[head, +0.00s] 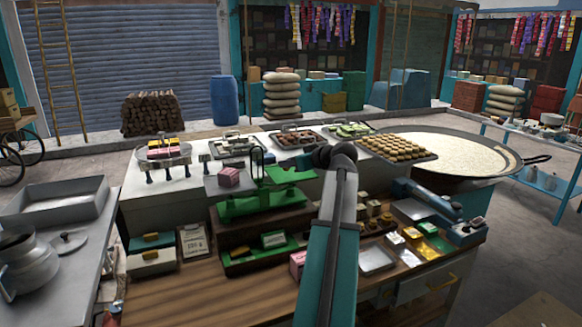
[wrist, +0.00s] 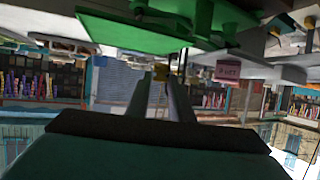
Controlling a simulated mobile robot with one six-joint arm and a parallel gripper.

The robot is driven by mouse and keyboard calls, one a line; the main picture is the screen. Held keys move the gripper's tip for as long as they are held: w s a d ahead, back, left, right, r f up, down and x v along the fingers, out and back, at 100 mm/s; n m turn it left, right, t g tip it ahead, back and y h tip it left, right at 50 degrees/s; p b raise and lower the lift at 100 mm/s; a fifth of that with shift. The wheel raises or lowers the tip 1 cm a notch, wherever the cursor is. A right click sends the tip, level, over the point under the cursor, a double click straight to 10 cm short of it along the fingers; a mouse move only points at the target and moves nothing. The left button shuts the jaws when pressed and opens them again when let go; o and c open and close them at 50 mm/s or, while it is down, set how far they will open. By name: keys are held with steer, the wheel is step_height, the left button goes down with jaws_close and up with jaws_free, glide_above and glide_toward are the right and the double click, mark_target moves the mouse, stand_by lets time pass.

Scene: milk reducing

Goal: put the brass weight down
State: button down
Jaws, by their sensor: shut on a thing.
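The brass weight (wrist: 161,72) shows as a small yellow piece at the tips of my gripper (wrist: 160,80) in the wrist view, which is upside down. The two grey fingers are shut on it. In the head view my arm rises through the middle, and I cannot make out the fingers or the weight. I cannot tell whether the weight touches anything.
Small weights (head: 375,207), a steel tray (head: 376,260) and a blue-grey device (head: 430,196) lie right of my arm. A wide milk pan (head: 450,158) is behind. Bare counter shows at the front left.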

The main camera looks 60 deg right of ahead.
mark_target(290, 178)
steer(key=shift+w+d+p, duration=0.2)
steer(key=shift+w+d, duration=0.15)
steer(key=shift+d, duration=0.3)
steer(key=shift+w+d+p, duration=0.15)
steer(key=shift+w+d, duration=0.2)
steer(key=shift+d, duration=0.3)
steer(key=shift+f, duration=0.1)
steer(key=shift+f, duration=0.1)
steer(key=shift+f+p, duration=0.85)
steer(key=shift+f, duration=0.8)
steer(key=shift+f, duration=0.15)
steer(key=c, duration=1.6)
jaws_free()
steer(key=shift+o, duration=0.2)
